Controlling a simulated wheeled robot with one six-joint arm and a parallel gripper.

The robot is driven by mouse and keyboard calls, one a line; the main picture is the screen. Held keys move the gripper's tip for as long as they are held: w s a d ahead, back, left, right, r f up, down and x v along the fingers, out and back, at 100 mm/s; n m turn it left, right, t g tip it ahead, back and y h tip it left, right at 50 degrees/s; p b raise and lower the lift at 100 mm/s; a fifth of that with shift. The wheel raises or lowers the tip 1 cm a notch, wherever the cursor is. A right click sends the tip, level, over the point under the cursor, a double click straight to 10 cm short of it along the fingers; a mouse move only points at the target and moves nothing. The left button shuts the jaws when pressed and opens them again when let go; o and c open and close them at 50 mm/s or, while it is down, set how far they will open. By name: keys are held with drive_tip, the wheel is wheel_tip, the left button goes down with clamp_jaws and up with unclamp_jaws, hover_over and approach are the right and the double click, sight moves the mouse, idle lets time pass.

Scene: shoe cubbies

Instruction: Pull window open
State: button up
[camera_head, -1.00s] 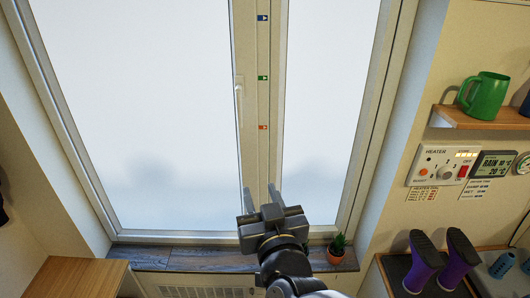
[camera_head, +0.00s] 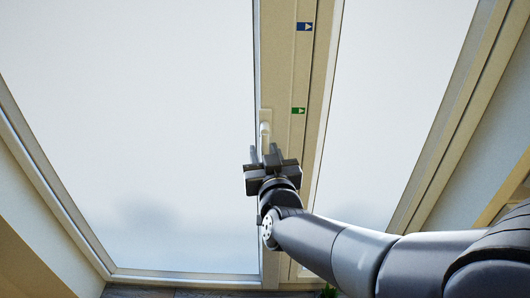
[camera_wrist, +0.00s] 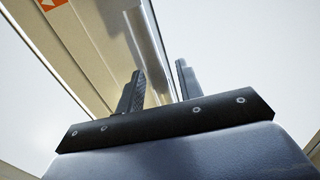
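The window has a large left pane (camera_head: 130,110) and a narrower right pane (camera_head: 405,100), with a cream frame post (camera_head: 285,75) between them. A pale handle (camera_head: 265,133) sits on this post, beside the left pane's edge. My gripper (camera_head: 264,152) is at the handle's lower end, its two fingers apart on either side of the handle's line. In the wrist view the open fingers (camera_wrist: 160,86) point at the frame post, with a gap between them. I cannot tell whether they touch the handle. The window looks shut.
Blue (camera_head: 304,26) and green (camera_head: 298,110) arrow stickers mark the post; an orange sticker (camera_wrist: 50,4) shows in the wrist view. The dark sill (camera_head: 150,292) runs along the bottom, with a plant's leaves (camera_head: 328,290) at its edge.

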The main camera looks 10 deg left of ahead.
drive_tip(key=shift+c, duration=0.2)
clamp_jaws()
idle(0.4)
